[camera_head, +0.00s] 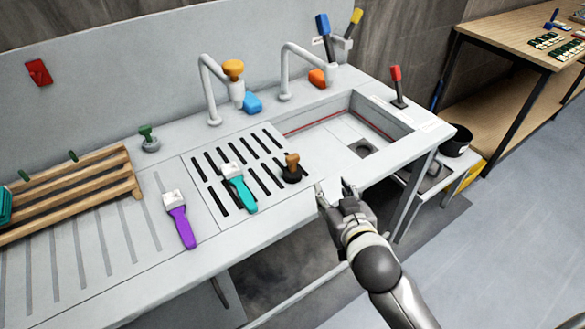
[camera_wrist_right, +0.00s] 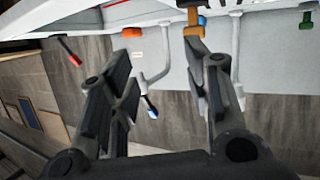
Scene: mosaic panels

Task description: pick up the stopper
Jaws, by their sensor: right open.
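The stopper (camera_head: 292,168), with a brown handle and dark round base, stands upright on the slotted drainer near the basin's front left corner. My right gripper (camera_head: 334,188) is open and empty at the counter's front edge, to the right of the stopper and apart from it. In the right wrist view the open fingers (camera_wrist_right: 160,95) have nothing between them. A brown piece at the top of that view (camera_wrist_right: 193,18) may be the stopper's handle; I cannot tell for sure. My left gripper is not in view.
A teal-handled brush (camera_head: 240,187) lies left of the stopper, and a purple-handled one (camera_head: 179,218) farther left. The sink basin (camera_head: 390,120) is at the right, with two taps (camera_head: 207,90) behind. A wooden rack (camera_head: 75,190) and a green-topped piece (camera_head: 149,139) are at left.

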